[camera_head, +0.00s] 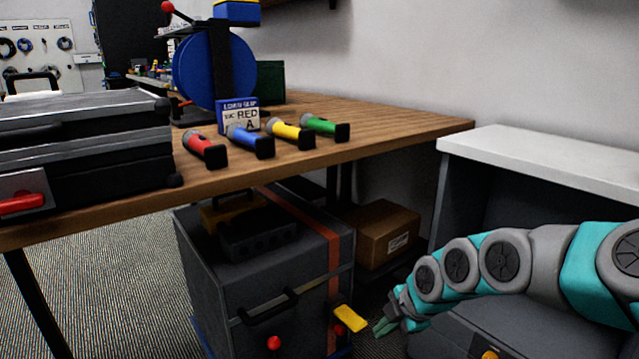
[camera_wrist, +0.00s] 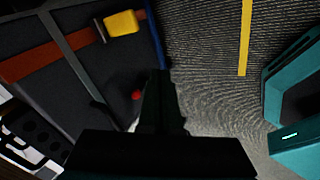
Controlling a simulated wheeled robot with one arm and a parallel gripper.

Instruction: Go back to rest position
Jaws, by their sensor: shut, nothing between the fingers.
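My gripper (camera_head: 384,326) is at the lower right of the head view, at the end of my teal and grey arm. It is low, beside the front of a dark grey case under the table, near that case's yellow latch (camera_head: 350,318). The gap between gripper and latch is hard to judge. In the wrist view my gripper (camera_wrist: 160,85) is a dark shape at the bottom centre, with its fingers together and nothing seen between them. The yellow latch (camera_wrist: 122,23) shows there at the upper left, apart from the fingers.
The grey case (camera_head: 240,290) with an orange strap stands under the wooden table (camera_head: 410,128). On the table are red, blue, yellow and green handled tools (camera_head: 325,127), a blue reel (camera_head: 205,70) and a black case (camera_head: 80,150). A cardboard box (camera_head: 385,233) and white-topped cabinet (camera_head: 550,155) stand right.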

